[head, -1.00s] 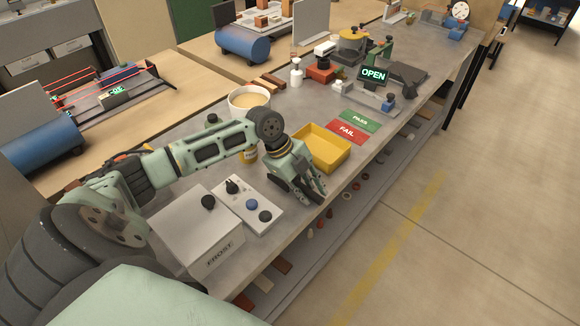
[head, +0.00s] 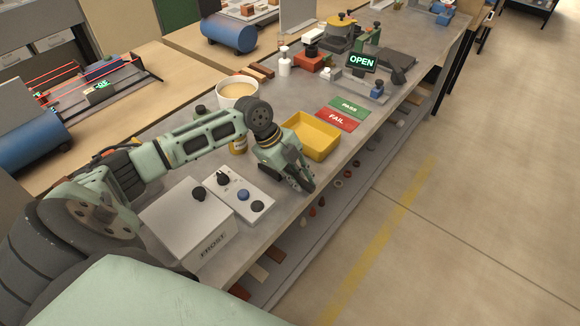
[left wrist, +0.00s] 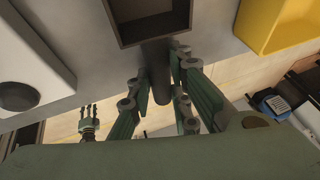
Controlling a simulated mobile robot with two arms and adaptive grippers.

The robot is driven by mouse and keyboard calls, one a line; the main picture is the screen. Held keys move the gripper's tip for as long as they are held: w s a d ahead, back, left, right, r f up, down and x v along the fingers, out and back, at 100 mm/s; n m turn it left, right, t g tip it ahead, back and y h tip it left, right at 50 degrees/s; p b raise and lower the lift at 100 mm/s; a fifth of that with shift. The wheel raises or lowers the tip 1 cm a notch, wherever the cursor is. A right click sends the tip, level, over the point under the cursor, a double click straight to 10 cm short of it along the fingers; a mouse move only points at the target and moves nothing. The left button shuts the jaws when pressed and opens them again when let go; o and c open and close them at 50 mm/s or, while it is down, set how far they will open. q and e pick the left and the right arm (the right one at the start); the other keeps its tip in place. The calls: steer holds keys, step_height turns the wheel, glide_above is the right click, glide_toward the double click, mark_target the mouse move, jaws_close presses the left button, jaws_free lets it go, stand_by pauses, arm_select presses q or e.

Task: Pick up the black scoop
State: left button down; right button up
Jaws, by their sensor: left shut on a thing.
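The black scoop (left wrist: 150,22) shows in the left wrist view as a dark, open box at the top, with its handle (left wrist: 158,72) running down between my fingers. My left gripper (left wrist: 160,92) is shut on this handle. In the head view my left gripper (head: 302,184) is low at the bench's front edge, just in front of the yellow tray.
The yellow tray (head: 313,151) is close beside my left gripper. A grey box (head: 187,222) and a knob panel (head: 238,194) stand to its left. A white bowl (head: 238,104) is behind. Red FAIL (head: 337,118) and green PASS (head: 349,107) mats lie beyond the tray.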

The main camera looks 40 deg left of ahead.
arm_select(q)
steer(key=shift+w+r, duration=0.1)
steer(key=shift+r, duration=0.4)
step_height(320, 180, up, 3)
steer(key=shift+f+b, duration=0.1)
steer(key=shift+b, duration=0.65)
steer(key=s+d+r+b, duration=0.1)
steer(key=d+r, duration=0.6)
steer(key=d, duration=0.4)
steer(key=shift+s+d+r+b, duration=0.25)
steer(key=shift+s+b, duration=0.1)
steer(key=shift+b, duration=0.05)
